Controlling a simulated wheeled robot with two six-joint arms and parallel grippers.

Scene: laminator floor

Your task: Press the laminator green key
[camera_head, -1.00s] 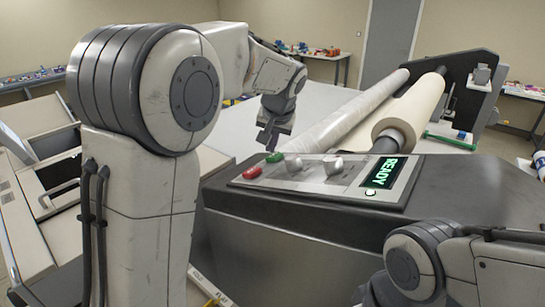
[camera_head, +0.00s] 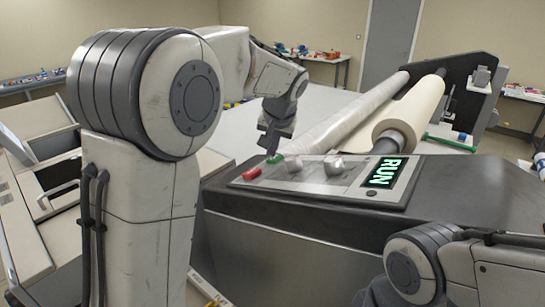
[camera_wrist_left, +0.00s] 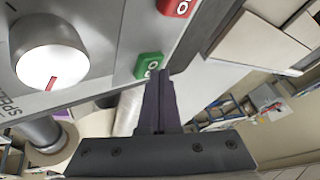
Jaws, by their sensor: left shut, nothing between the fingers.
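The laminator's control panel (camera_head: 318,180) lies on top of the dark machine housing. The green key (camera_head: 275,158) is at the panel's far left corner, beside the red key (camera_head: 251,173). My left gripper (camera_head: 270,146) is shut and empty, pointing down with its tips at the green key. In the left wrist view the fingertips (camera_wrist_left: 160,76) meet the edge of the green key (camera_wrist_left: 149,64) and seem to touch it. The display (camera_head: 386,172) reads "RUN" in green. My right gripper is not in view; only part of that arm shows at lower right.
Two grey knobs (camera_head: 334,165) stand on the panel right of the keys. Behind it are a film roll (camera_head: 352,112) and a cream roll (camera_head: 411,115). My left arm's large joint covers much of the left side.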

